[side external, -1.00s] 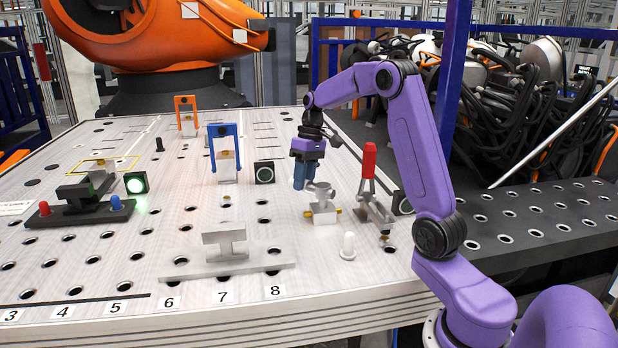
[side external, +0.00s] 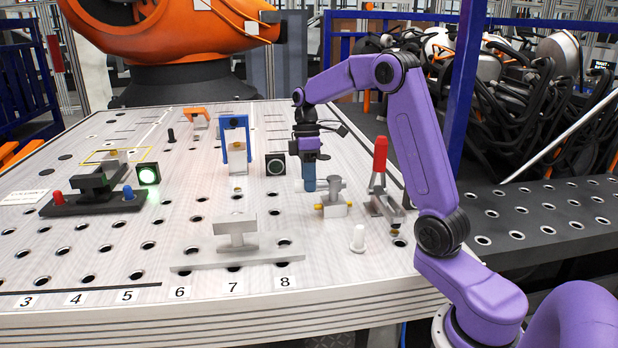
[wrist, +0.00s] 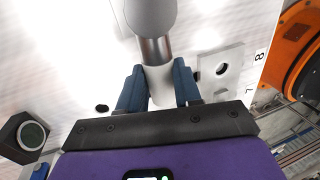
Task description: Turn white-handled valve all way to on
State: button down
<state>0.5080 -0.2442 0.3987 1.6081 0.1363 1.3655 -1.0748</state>
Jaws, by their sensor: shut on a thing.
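The valve (side external: 333,204) stands on the table, a grey body with brass-coloured ends and a grey top. In the wrist view its round grey top (wrist: 150,14) is at the upper edge, with a metal stem (wrist: 155,50) leading to the white handle (wrist: 161,88). My gripper (side external: 308,186) is just left of the valve in the side view, pointing down. In the wrist view its blue fingers (wrist: 160,90) are closed on both sides of the white handle. The fingers hide most of the handle in the side view.
A red-handled clamp (side external: 380,158) stands close right of the valve, with a white peg (side external: 358,238) in front. A black box with a round face (side external: 275,165) and a blue-handled clamp (side external: 236,140) are to the left. A grey bracket (side external: 236,236) lies in front.

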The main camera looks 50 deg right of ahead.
jog(key=shift+a+r+n, duration=0.1)
jog(key=shift+n, duration=0.3)
jog(key=c, duration=0.8)
grip_release()
jog(key=shift+s, duration=0.1)
jog(key=v, duration=1.2)
jog(key=shift+a, duration=0.1)
